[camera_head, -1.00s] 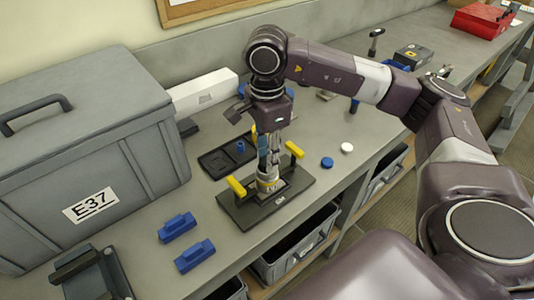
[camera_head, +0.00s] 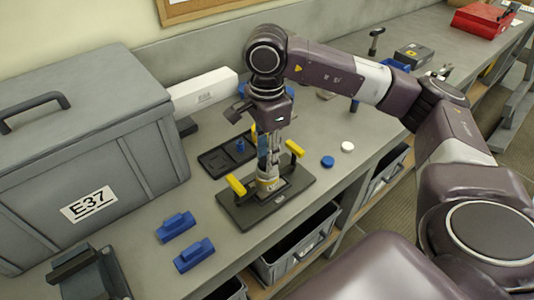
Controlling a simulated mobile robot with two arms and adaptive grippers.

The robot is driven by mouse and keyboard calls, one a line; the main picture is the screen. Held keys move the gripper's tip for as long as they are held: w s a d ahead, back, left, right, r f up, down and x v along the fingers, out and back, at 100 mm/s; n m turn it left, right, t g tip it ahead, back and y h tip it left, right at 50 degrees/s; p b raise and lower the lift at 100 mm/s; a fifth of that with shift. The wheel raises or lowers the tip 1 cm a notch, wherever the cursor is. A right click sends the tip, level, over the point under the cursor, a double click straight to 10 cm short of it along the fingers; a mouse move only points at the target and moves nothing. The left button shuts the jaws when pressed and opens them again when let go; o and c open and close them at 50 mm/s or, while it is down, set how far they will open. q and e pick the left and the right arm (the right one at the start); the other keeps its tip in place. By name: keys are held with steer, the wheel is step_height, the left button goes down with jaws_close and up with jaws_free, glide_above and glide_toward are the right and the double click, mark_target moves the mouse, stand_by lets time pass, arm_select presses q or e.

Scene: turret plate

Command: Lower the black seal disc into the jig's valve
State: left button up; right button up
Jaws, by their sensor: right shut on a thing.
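The jig is a dark base plate (camera_head: 240,214) on the bench, with two yellow-handled clamps (camera_head: 236,185) and a brassy valve (camera_head: 270,184) between them. My right gripper (camera_head: 268,172) points straight down, with its fingertips right at the top of the valve. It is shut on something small. The black seal disc cannot be made out; the fingers and valve hide that spot, and no black disc lies loose in view. I cannot tell whether the disc touches the valve. My left gripper is out of view.
A blue disc (camera_head: 327,162) and a white disc (camera_head: 347,146) lie right of the jig. A black tray (camera_head: 214,160) is behind it. Two blue blocks (camera_head: 194,254) lie front left. A large grey case (camera_head: 60,150) fills the left. The bench edge is close on the right.

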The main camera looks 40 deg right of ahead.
steer(key=o, duration=0.9)
steer(key=shift+o, duration=0.2)
steer(key=shift+r, duration=0.25)
step_height(320, 180, up, 12)
steer(key=shift+f, duration=0.2)
